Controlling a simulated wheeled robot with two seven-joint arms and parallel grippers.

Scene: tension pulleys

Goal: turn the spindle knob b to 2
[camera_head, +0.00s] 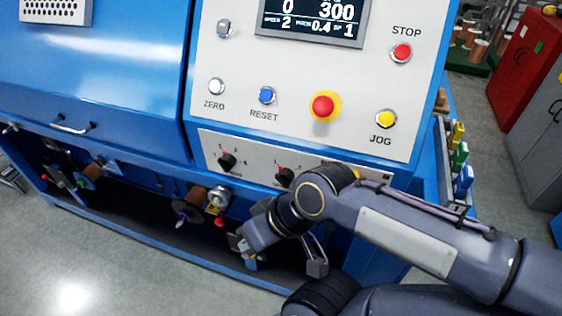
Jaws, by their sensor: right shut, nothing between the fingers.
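A light control strip on the blue machine carries a black rotary knob (228,160) with numbers around it. A second black knob (284,175) sits to its right, partly hidden by my right arm. Their name labels are too small to read, so I cannot tell which is spindle knob b. Any further knobs to the right are hidden behind my arm. My right gripper (243,247) is shut and empty, below and in front of the strip, apart from both visible knobs. My left gripper is out of view.
The panel above has a display (312,18), a red emergency button (323,106), and STOP (401,53), ZERO (216,87), RESET (267,95) and JOG (386,118) buttons. Spools (189,205) and a metal fitting (218,197) stick out below the strip, left of my gripper.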

